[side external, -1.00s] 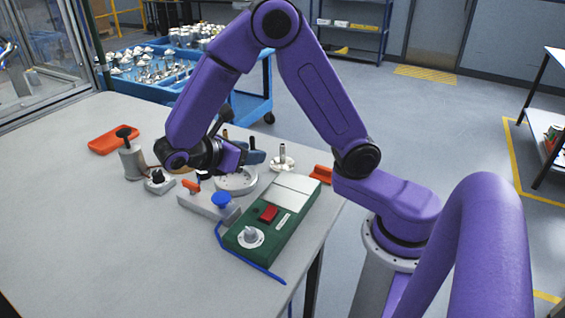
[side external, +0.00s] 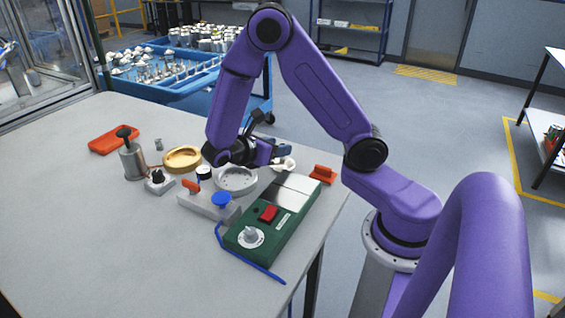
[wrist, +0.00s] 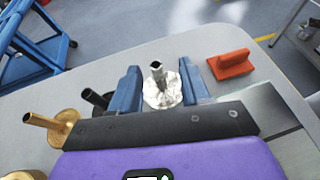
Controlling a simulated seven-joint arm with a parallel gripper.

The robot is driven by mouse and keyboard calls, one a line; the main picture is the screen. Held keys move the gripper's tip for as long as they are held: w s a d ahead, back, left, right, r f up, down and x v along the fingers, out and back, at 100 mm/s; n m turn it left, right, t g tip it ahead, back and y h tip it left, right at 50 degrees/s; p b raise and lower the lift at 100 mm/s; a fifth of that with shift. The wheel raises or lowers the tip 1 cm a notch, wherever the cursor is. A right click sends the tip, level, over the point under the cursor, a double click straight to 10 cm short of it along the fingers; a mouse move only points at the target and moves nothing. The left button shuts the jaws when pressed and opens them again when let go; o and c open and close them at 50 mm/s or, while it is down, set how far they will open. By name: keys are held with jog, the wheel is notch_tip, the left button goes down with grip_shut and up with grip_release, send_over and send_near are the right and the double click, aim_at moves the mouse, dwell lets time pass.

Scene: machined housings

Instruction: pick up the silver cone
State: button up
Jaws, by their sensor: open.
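A silver flanged piece with an upright hollow stem, which I take as the silver cone (wrist: 163,96), stands on the table between my two blue fingers in the wrist view. In the side view the silver cone (side external: 287,164) is partly hidden behind my gripper (side external: 278,150). My gripper (wrist: 159,72) is open, with one finger on each side of the piece and a visible gap at the stem. I cannot tell whether a finger touches the wide base.
An orange-red block (side external: 323,174) stands just right of the silver piece. A green box (side external: 272,228) with a red switch, a grey round dish (side external: 237,180) and a gold ring (side external: 183,159) are nearby. The table's front left is clear.

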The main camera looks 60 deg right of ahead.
aim_at(286, 161)
jog(key=shift+w+x, duration=0.15)
jog(key=shift+x, duration=1.2)
jog(key=shift+w+x, duration=0.15)
jog(key=shift+x, duration=1.2)
jog(key=shift+f, duration=0.1)
grip_shut()
